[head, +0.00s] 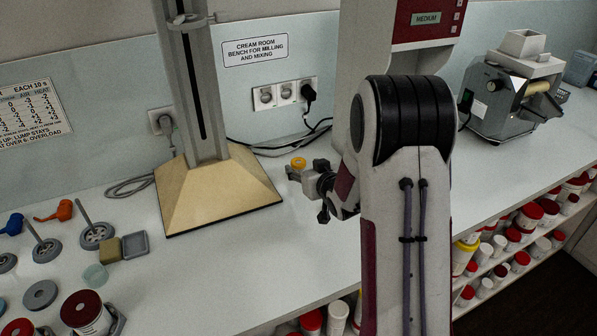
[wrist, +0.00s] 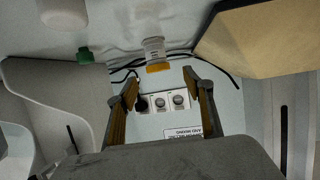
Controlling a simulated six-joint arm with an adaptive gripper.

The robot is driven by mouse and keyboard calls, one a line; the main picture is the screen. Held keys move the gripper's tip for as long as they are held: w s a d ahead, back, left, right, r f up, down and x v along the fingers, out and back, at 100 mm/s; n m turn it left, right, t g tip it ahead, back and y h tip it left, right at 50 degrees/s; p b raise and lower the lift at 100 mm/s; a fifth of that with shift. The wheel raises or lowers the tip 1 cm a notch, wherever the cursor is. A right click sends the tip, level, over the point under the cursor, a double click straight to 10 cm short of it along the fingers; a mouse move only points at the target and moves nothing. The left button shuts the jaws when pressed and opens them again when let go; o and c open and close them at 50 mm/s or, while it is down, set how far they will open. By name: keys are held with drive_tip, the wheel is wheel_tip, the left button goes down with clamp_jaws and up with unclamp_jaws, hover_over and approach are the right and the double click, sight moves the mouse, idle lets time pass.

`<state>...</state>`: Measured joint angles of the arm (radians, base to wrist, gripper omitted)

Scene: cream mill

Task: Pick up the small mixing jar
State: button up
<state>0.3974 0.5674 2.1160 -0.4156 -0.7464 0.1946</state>
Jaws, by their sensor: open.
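A small jar with a pale body and an orange-yellow lid, likely the small mixing jar (wrist: 153,48), is upside down in the wrist view, which is itself inverted. It appears just past the fingertips, roughly centred between them. In the head view only the jar's orange-yellow lid (head: 298,162) shows clearly, behind the gripper; its body is mostly hidden. My gripper (head: 306,193) reaches in low over the bench. In the wrist view my gripper (wrist: 160,80) is open with nothing between its fingers. I cannot tell the exact gap to the jar.
A stand with a tan pyramid base (head: 218,190) is left of the gripper. Cables (head: 310,135) run behind it on the bench. A green-capped item (wrist: 84,55) shows in the wrist view. A grey roller machine (head: 513,90) stands at right. Tools and jars occupy the left bench.

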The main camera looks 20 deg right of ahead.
sight(296, 160)
drive_tip(key=shift+x, duration=0.75)
drive_tip(key=shift+x, duration=2.6)
drive_tip(key=shift+d+r, duration=0.1)
drive_tip(key=shift+d, duration=0.05)
drive_tip(key=shift+c, duration=0.2)
drive_tip(key=c, duration=1.1)
